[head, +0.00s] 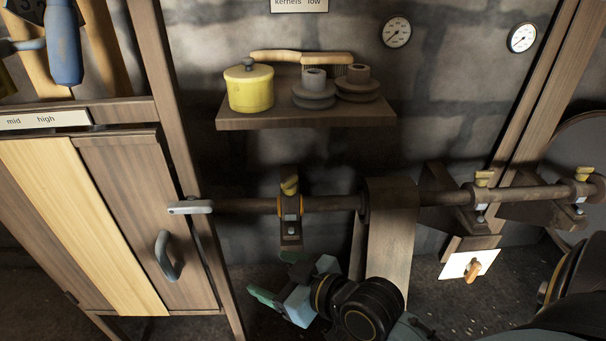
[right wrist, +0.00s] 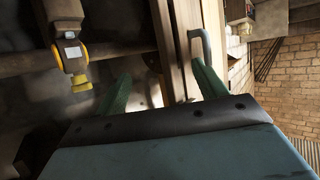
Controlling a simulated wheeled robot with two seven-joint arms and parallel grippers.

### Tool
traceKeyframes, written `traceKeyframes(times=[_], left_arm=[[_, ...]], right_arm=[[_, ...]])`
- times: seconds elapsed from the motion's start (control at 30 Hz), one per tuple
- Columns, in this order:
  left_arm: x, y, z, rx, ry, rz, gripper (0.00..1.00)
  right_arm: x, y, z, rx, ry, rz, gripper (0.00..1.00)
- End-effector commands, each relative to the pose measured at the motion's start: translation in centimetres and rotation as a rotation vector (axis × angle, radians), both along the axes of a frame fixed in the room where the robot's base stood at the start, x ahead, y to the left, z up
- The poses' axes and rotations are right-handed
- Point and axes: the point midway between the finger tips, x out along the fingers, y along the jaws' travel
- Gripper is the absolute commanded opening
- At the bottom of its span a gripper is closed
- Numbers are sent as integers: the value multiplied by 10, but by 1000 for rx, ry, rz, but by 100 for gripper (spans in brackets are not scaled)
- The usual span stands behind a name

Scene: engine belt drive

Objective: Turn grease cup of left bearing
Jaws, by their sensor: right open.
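The left bearing (head: 290,215) is a brown block with an orange ring around the horizontal shaft (head: 330,204). Its yellow grease cup (head: 290,185) sits on top, tilted a little. In the right wrist view the bearing (right wrist: 71,50) shows at upper left, with the yellow cup (right wrist: 81,82) at its lower end. My right gripper (head: 276,276) is open and empty, below the bearing and apart from the cup. In the right wrist view its green fingers (right wrist: 160,85) are spread, and the cup lies left of both. My left gripper is not in view.
A wide belt (head: 393,240) hangs from the shaft just right of the bearing. A shelf (head: 300,121) with a yellow pot (head: 250,88) is above. A cabinet (head: 150,210) stands at left.

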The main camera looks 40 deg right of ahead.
Motion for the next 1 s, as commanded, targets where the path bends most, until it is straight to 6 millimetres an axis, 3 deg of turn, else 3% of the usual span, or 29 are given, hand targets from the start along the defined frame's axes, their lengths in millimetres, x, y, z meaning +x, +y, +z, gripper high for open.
traceKeyframes(times=[0.1,0.23,0.4,0.6,0.83,1.0], left_arm=[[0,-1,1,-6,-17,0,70],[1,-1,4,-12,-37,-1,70],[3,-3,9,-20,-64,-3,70],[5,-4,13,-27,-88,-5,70],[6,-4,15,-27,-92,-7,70],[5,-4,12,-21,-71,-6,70]], right_arm=[[22,-30,-16,8,-23,42,71],[44,-71,-19,40,-92,52,71],[66,-131,-8,87,-220,11,71],[76,-181,8,121,-337,-57,71],[87,-193,13,131,-374,-79,71],[115,-185,14,132,-375,-78,71]])
